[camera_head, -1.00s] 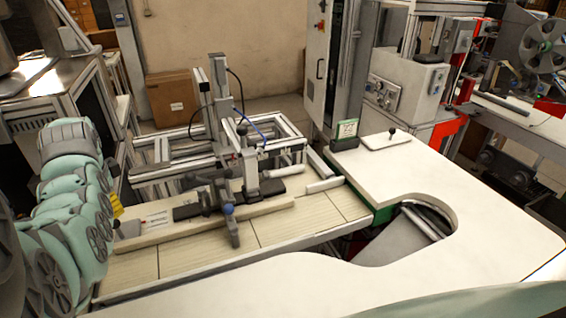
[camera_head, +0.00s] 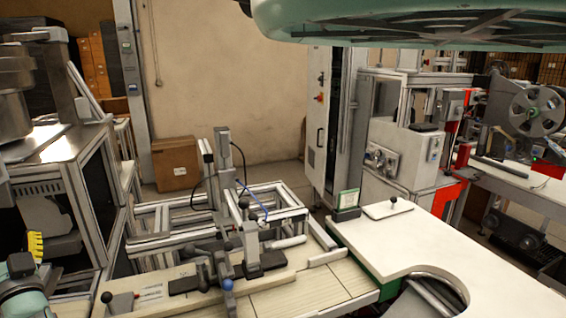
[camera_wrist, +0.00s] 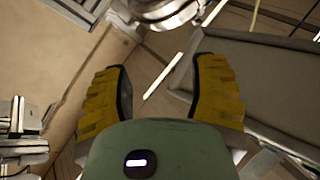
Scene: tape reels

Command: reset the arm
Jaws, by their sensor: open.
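My gripper (camera_wrist: 161,66) is open and empty in the wrist view, with its two yellow ribbed fingers wide apart. In the head view one yellow finger of my gripper (camera_head: 36,246) shows at the left edge, beside the metal-framed cabinet; the other finger cannot be made out. A grey tape reel (camera_head: 537,110) stands upright on the machine at the far right, well away from my gripper.
A workbench (camera_head: 400,240) with a curved cutout fills the lower right. A clamp fixture (camera_head: 255,250) and an aluminium frame (camera_head: 165,225) stand at its left. A cardboard box (camera_head: 176,164) lies by the back wall. A tall cabinet (camera_head: 325,120) stands behind the bench.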

